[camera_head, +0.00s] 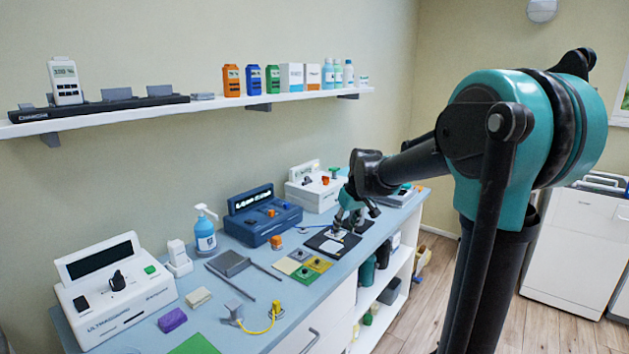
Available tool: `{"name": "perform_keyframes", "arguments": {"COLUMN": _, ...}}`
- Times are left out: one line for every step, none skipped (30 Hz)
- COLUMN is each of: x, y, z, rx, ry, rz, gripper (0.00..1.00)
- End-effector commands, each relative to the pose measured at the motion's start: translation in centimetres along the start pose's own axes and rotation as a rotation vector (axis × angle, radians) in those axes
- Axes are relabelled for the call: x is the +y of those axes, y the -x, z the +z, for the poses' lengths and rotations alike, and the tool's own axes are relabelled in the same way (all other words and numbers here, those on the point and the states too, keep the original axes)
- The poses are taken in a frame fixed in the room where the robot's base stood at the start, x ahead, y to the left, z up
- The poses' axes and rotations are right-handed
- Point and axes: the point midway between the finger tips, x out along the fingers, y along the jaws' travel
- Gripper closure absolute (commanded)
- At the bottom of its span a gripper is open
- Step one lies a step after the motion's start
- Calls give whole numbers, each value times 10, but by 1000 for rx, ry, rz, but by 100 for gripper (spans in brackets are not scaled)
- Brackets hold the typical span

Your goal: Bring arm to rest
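My arm rises at the right of the head view and reaches left over the blue-grey counter (262,262). My gripper (347,222) points down at the far part of the counter, above a black pad (322,244). A small grey and white item (338,234) shows on the pad, right under the gripper. The fingers are small and partly overlap, so I cannot tell whether they are open, shut or touching that item.
A blue console (262,218) and a white device (313,188) stand behind the gripper. A pump bottle (205,235), a white ultrasound unit (115,292) and several pads lie further left. A wall shelf (200,107) holds bottles.

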Motion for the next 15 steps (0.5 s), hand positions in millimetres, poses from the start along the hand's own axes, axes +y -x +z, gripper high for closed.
{"name": "perform_keyframes", "arguments": {"x": 1, "y": -2, "z": 33, "rx": 0, "ry": -40, "rz": 15, "gripper": 62}}
{"name": "perform_keyframes", "arguments": {"x": 1, "y": -4, "z": 51, "rx": 0, "ry": -65, "rz": 25, "gripper": 62}}
{"name": "perform_keyframes", "arguments": {"x": 1, "y": -6, "z": 76, "rx": 0, "ry": -98, "rz": 38, "gripper": 62}}
{"name": "perform_keyframes", "arguments": {"x": 1, "y": -8, "z": 95, "rx": 0, "ry": -123, "rz": 48, "gripper": 62}}
{"name": "perform_keyframes", "arguments": {"x": 0, "y": -10, "z": 113, "rx": 0, "ry": -148, "rz": 57, "gripper": 62}}
{"name": "perform_keyframes", "arguments": {"x": -2, "y": -14, "z": 138, "rx": 1, "ry": -181, "rz": 69, "gripper": 62}}
{"name": "perform_keyframes", "arguments": {"x": -3, "y": -16, "z": 158, "rx": 1, "ry": -205, "rz": 79, "gripper": 62}}
{"name": "perform_keyframes", "arguments": {"x": -5, "y": -19, "z": 176, "rx": 2, "ry": -229, "rz": 89, "gripper": 62}}
{"name": "perform_keyframes", "arguments": {"x": -8, "y": -22, "z": 200, "rx": 3, "ry": -260, "rz": 100, "gripper": 62}}
{"name": "perform_keyframes", "arguments": {"x": -10, "y": -25, "z": 217, "rx": 4, "ry": -281, "rz": 108, "gripper": 62}}
{"name": "perform_keyframes", "arguments": {"x": -12, "y": -28, "z": 233, "rx": 5, "ry": -302, "rz": 116, "gripper": 62}}
{"name": "perform_keyframes", "arguments": {"x": -15, "y": -31, "z": 252, "rx": 6, "ry": -328, "rz": 126, "gripper": 62}}
{"name": "perform_keyframes", "arguments": {"x": -17, "y": -33, "z": 265, "rx": 6, "ry": -343, "rz": 133, "gripper": 62}}
{"name": "perform_keyframes", "arguments": {"x": -19, "y": -35, "z": 277, "rx": 7, "ry": -359, "rz": 138, "gripper": 62}}
{"name": "perform_keyframes", "arguments": {"x": -21, "y": -38, "z": 290, "rx": 9, "ry": -376, "rz": 145, "gripper": 62}}
